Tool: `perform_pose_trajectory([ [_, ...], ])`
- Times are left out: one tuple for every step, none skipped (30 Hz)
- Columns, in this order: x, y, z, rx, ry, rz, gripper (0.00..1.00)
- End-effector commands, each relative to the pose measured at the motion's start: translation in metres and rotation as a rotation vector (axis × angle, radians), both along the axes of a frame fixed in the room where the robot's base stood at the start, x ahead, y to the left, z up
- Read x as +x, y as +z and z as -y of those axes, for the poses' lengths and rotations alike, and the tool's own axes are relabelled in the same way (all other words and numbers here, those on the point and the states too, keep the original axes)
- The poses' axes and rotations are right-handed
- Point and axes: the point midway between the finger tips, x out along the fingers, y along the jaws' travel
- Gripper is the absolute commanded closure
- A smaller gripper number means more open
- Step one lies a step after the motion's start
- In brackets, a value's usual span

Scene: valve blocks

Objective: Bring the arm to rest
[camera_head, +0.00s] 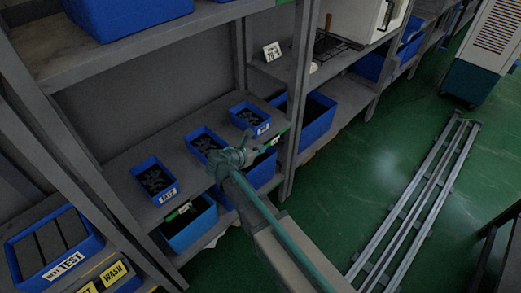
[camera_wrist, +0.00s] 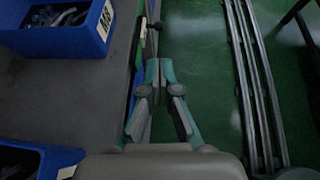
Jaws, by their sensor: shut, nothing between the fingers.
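My gripper (camera_head: 235,158) is at the end of my arm, in front of the middle shelf (camera_head: 112,160) in the head view. It appears just off the shelf's front edge, close to the small blue bins there. In the wrist view my gripper (camera_wrist: 159,72) has its two fingertips together and nothing between them. Green floor lies below and beyond the fingers in that view.
Small blue bins of dark parts, such as the left one (camera_head: 168,192), stand on the middle shelf. A bin (camera_wrist: 92,38) labelled M8 is left of my gripper. Larger blue bins (camera_head: 183,238) sit below. Floor rails (camera_head: 421,200) lie to the right, with open green floor between.

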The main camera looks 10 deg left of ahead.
Motion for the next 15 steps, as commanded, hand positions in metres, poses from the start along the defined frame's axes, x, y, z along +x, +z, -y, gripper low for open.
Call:
perform_pose_trajectory([
  [0.000, 0.000, 0.000, 0.000, 0.000, 0.000, 1.00],
  [0.000, 0.000, 0.000, 0.000, 0.000, 0.000, 1.00],
  [0.000, 0.000, 0.000, 0.000, 0.000, 0.000, 1.00],
  [0.000, 0.000, 0.000, 0.000, 0.000, 0.000, 1.00],
  [0.000, 0.000, 0.000, 0.002, -0.001, 0.001, 1.00],
  [0.000, 0.000, 0.000, 0.007, -0.004, 0.004, 1.00],
  [0.000, 0.000, 0.000, 0.015, -0.009, 0.009, 1.00],
  [0.000, 0.000, 0.000, 0.025, -0.015, 0.014, 1.00],
  [0.000, 0.000, 0.000, 0.047, -0.028, 0.028, 1.00],
  [0.000, -0.001, 0.000, 0.070, -0.042, 0.038, 1.00],
  [-0.001, -0.002, 0.000, 0.101, -0.059, 0.049, 1.00],
  [-0.003, -0.005, 0.000, 0.157, -0.091, 0.060, 1.00],
  [-0.006, -0.009, 0.000, 0.208, -0.121, 0.070, 1.00],
  [-0.010, -0.013, 0.000, 0.266, -0.156, 0.076, 1.00],
  [-0.017, -0.020, 0.001, 0.353, -0.210, 0.083, 1.00],
])
